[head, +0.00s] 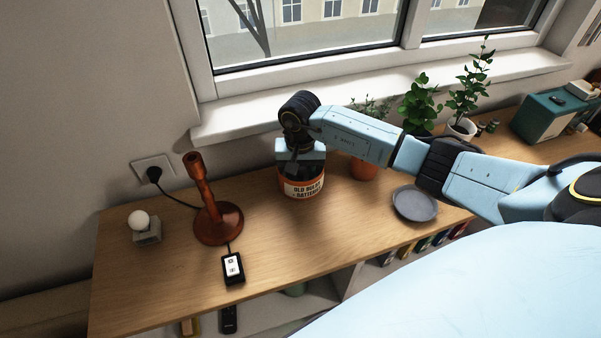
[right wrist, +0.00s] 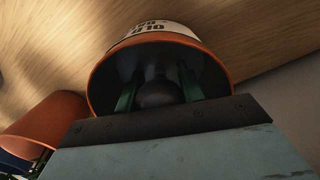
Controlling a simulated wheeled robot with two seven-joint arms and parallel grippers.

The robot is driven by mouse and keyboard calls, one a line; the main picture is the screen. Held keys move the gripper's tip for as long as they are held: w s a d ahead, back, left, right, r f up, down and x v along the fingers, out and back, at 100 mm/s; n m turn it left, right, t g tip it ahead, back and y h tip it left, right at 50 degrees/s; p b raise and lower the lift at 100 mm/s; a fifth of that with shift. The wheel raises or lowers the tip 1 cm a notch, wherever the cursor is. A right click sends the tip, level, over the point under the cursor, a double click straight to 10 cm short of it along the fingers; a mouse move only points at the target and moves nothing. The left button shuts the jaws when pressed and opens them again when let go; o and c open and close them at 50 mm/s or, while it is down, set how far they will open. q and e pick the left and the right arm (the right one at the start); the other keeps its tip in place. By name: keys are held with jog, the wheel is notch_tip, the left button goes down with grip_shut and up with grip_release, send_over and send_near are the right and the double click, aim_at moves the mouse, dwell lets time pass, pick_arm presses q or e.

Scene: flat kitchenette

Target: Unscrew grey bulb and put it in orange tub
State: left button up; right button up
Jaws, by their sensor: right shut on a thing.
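The orange tub (head: 302,189), with a cream label reading OLD BULBS, stands on the desk below the window. My right gripper (head: 300,160) points down at the tub's mouth, and its fingertips are hidden there in the head view. In the right wrist view the green fingers reach inside the rim of the tub (right wrist: 98,78). They are shut on the dark grey bulb (right wrist: 157,94), which is within the tub's mouth. The brown lamp (head: 197,190) stands upright left of the tub with an empty socket. My left gripper is not in view.
A white bulb (head: 138,220) sits on a small grey holder (head: 148,236) at the left. A switch box (head: 233,268) lies before the lamp. A grey plate (head: 415,204) and an orange plant pot (head: 364,168) are right of the tub. The front middle of the desk is clear.

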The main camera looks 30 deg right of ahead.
jog(key=shift+f, duration=0.2)
jog(key=o, duration=1.1)
jog(key=shift+r, duration=0.15)
